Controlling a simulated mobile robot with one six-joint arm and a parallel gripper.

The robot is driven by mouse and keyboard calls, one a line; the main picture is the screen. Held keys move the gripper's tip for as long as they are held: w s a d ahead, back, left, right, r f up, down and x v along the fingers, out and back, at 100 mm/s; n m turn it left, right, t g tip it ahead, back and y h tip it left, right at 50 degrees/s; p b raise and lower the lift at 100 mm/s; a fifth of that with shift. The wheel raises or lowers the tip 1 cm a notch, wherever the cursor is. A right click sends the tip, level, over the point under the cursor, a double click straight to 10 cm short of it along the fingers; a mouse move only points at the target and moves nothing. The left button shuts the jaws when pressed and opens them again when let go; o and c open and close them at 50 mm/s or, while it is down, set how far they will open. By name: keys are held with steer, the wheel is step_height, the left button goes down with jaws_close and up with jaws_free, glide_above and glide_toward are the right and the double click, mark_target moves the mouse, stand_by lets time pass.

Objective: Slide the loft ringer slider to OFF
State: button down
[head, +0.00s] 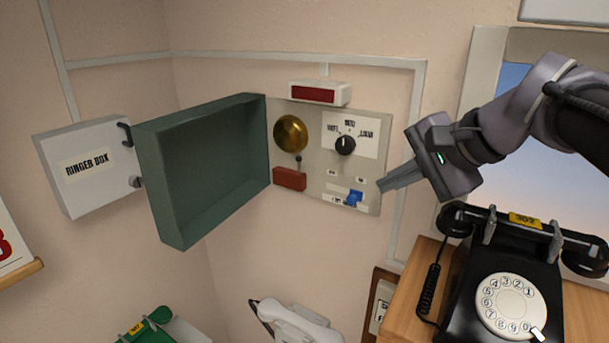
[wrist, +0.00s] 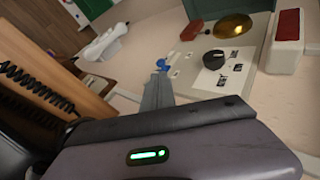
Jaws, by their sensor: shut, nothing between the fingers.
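The ringer panel (head: 316,163) is on the wall, with a blue slider (head: 353,199) low on its right side. The slider's small labels are too small to read. My gripper (head: 381,187) is shut and empty, its fingertips just right of the blue slider at the panel's right edge. In the wrist view the shut fingers (wrist: 158,76) point at the blue slider (wrist: 161,65), with the tips close to it; I cannot tell whether they touch. The black rotary knob (head: 345,145) is above the slider, also seen in the wrist view (wrist: 214,59).
A green cover (head: 205,170) stands open left of the panel, near a white door marked RINGER BOX (head: 88,167). A brass bell (head: 290,134) and red block (head: 290,179) are on the panel. A black dial phone (head: 508,285) stands below my arm.

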mark_target(337, 185)
steer(key=x, duration=0.6)
steer(key=shift+w+a+f, duration=0.1)
steer(key=shift+w+a, duration=0.1)
steer(key=shift+a, duration=0.05)
steer(key=shift+w+f+p, duration=0.2)
steer(key=shift+f+p, duration=0.1)
steer(key=shift+a, duration=0.1)
steer(key=w+a, duration=0.1)
steer(key=a, duration=0.1)
steer(key=w+a, duration=0.2)
steer(key=shift+w+a+b, duration=0.1)
steer(key=shift+a+b, duration=0.1)
steer(key=shift+b, duration=0.1)
steer(key=shift+r, duration=0.15)
